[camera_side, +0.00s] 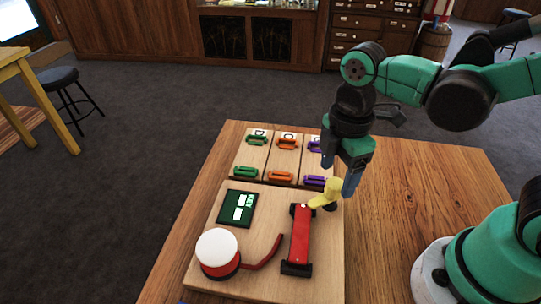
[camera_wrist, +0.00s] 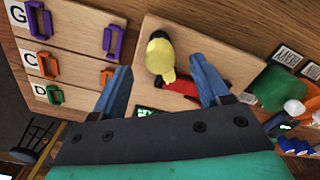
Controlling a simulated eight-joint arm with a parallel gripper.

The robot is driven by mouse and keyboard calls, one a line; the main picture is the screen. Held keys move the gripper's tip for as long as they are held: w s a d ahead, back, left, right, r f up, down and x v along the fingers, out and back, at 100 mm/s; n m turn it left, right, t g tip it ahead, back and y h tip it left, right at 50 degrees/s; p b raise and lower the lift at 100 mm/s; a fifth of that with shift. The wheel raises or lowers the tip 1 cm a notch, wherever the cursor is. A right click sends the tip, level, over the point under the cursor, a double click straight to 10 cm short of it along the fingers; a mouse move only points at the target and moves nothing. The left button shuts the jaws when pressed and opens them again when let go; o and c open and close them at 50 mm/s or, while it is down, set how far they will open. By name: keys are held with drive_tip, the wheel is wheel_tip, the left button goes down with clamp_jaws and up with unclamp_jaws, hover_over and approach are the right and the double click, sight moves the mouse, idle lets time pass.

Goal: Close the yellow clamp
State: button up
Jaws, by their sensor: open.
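The yellow clamp (camera_side: 326,194) stands at the far end of the red body (camera_side: 300,238) on the wooden board, tilted up to the right. In the wrist view the yellow clamp (camera_wrist: 160,54) shows a rounded yellow end, with part of the red body (camera_wrist: 184,86) beside it. My gripper (camera_side: 338,175) is open and empty, just above and around the clamp's upper end in the side view. In the wrist view the two blue fingertips of my gripper (camera_wrist: 160,75) lie on either side of the clamp. I cannot tell whether a finger touches it.
Coloured handles, green (camera_side: 246,172), orange (camera_side: 280,177) and purple (camera_side: 315,180), sit on panels behind the board. A white-topped red button (camera_side: 217,248) and a dark display (camera_side: 237,208) are left of the red body.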

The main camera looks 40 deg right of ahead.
drive_tip(key=shift+r, duration=1.4)
drive_tip(key=shift+w+d+m+t, duration=0.2)
drive_tip(key=shift+m+t, duration=0.1)
drive_tip(key=shift+m, duration=0.3)
drive_tip(key=w+d+r+m+t, duration=0.2)
drive_tip(key=d+m+t, duration=0.3)
drive_tip(key=m, duration=0.8)
drive_tip(key=shift+w+d+r+m+t, duration=0.25)
drive_tip(key=shift+w+m+t, duration=0.15)
drive_tip(key=shift+t, duration=0.5)
